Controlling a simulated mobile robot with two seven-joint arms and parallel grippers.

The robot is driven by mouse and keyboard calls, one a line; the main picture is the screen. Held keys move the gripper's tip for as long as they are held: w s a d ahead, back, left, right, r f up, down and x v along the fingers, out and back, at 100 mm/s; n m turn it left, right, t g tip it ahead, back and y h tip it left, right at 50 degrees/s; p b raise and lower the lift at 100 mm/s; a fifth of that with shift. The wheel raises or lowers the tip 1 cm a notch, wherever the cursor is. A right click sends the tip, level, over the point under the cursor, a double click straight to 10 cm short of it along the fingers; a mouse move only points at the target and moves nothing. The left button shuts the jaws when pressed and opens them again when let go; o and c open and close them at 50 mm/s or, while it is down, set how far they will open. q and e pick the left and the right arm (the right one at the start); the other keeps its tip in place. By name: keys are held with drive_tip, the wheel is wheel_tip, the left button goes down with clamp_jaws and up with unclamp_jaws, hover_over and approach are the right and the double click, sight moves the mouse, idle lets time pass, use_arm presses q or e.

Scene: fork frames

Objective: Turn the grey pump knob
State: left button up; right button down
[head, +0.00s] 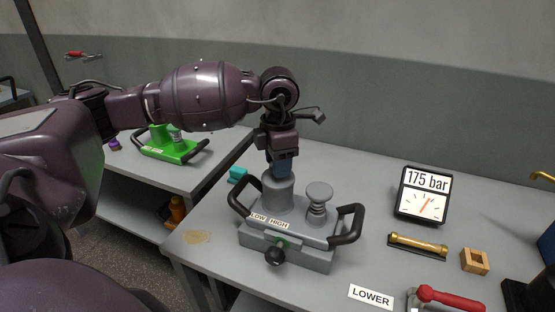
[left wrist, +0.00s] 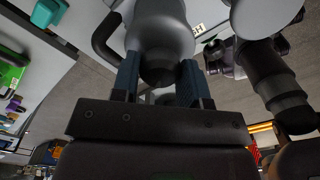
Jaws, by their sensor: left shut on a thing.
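The grey pump (head: 305,237) stands on the grey table, with black side handles and a LOW/HIGH label (head: 270,221). The grey pump knob (head: 277,192) is the upright round post at its left, behind the label. My left gripper (head: 283,170) points down onto its top and is shut on it; the fingers hide the top. In the left wrist view the two blue fingers (left wrist: 158,82) sit on either side of the grey knob (left wrist: 160,30). A flat-headed grey post (head: 319,192) stands to its right. A black ball (head: 275,256) is at the pump's front. My right gripper is not in view.
A gauge reading 175 bar (head: 424,195) stands at the right. A brass cylinder (head: 417,245), a wooden block (head: 475,261), a LOWER sign (head: 371,297) and a red-handled tool (head: 450,298) lie near it. A teal block (head: 238,175) lies behind the pump. A green pump (head: 172,148) is on another table.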

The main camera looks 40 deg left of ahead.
use_arm(q)
drive_tip(key=n, duration=0.3)
drive_tip(key=shift+r+n+p, duration=0.15)
drive_tip(key=shift+n+p, duration=0.2)
drive_tip(key=shift+n, duration=0.55)
drive_tip(key=n, duration=0.2)
drive_tip(key=shift+n+p, duration=0.3)
drive_tip(key=shift+p, duration=0.1)
drive_tip(key=n+p, duration=0.1)
drive_tip(key=n, duration=0.3)
drive_tip(key=shift+n, duration=0.9)
drive_tip(key=shift+n+p, duration=0.3)
drive_tip(key=shift+n, duration=0.1)
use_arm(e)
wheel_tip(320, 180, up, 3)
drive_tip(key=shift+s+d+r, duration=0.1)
